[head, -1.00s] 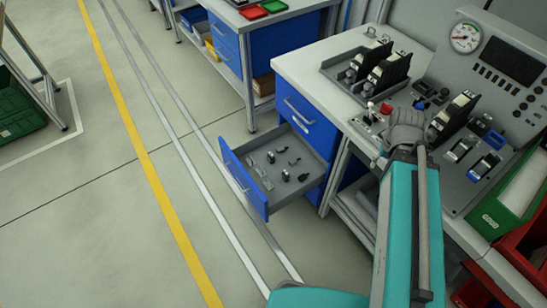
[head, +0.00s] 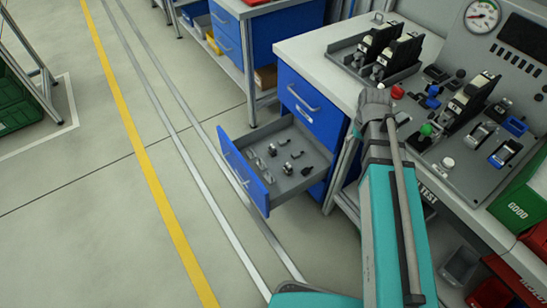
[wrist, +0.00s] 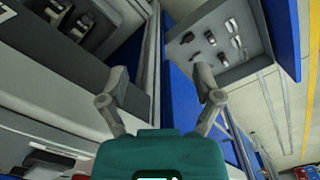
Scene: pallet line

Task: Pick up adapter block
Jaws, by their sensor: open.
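I cannot tell for sure which part is the adapter block. Several small dark and metallic parts (head: 282,143) lie apart in the open blue drawer (head: 242,172), below the worktop. The drawer parts also show at the upper right of the wrist view (wrist: 211,38). My gripper (wrist: 160,84) has its two fingers spread wide, with nothing between them. It is above the cabinet's edge, with the drawer beyond its right finger in the wrist view. In the head view my wrist is beside the worktop's front edge, right of the drawer, and the fingertips are hidden.
A dark tray with upright black units (head: 385,48) stands on the worktop (head: 308,47). A grey test panel (head: 462,160) with sockets and a green knob (head: 426,130) is to the right, beside a green GOOD bin (head: 518,205). The floor (head: 90,220) left of the drawer is clear.

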